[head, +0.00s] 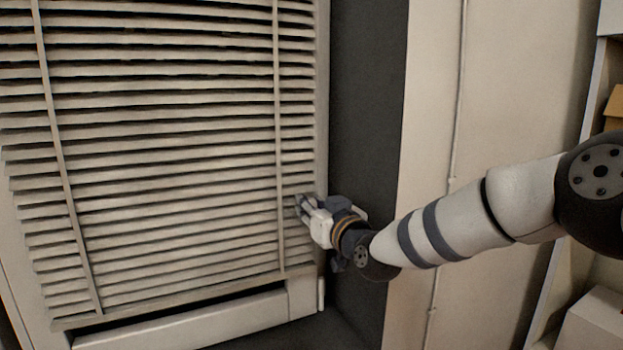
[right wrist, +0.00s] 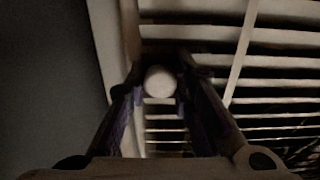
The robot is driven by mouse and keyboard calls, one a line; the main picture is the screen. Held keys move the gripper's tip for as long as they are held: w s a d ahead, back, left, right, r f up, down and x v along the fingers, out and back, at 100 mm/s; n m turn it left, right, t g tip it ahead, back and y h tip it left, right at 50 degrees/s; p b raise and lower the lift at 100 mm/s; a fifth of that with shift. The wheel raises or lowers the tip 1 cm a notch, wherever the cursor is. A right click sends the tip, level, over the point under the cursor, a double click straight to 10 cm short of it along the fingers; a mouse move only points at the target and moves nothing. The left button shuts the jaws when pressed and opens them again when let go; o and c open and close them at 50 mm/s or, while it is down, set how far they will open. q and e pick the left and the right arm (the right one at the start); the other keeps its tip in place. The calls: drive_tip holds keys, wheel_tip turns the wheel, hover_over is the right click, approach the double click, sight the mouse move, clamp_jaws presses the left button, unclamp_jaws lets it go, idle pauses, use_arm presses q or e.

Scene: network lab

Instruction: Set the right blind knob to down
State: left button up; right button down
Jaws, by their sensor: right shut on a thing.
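The window blind (head: 170,150) hangs across the left half of the head view, with its slats lowered nearly to the sill. My right gripper (head: 301,203) is at the blind's right edge, beside the window frame. In the right wrist view, a round pale knob (right wrist: 160,82) sits between the fingertips of my right gripper (right wrist: 160,92), which is shut on it. The knob is hidden by the gripper in the head view. I cannot tell which way the knob is set. My left gripper is not in view.
A dark wall recess (head: 365,120) lies just right of the blind. A pale wall panel (head: 500,110) with a thin vertical conduit stands behind my right arm. A shelf with a box (head: 597,322) is at the far right. The sill (head: 190,322) runs below the blind.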

drive_tip(key=shift+f, duration=1.25)
drive_tip(key=c, duration=1.5)
unclamp_jaws()
drive_tip(key=shift+a+f, duration=0.1)
drive_tip(key=shift+o, duration=0.5)
drive_tip(key=shift+w, duration=0.15)
drive_tip(key=v, duration=1.2)
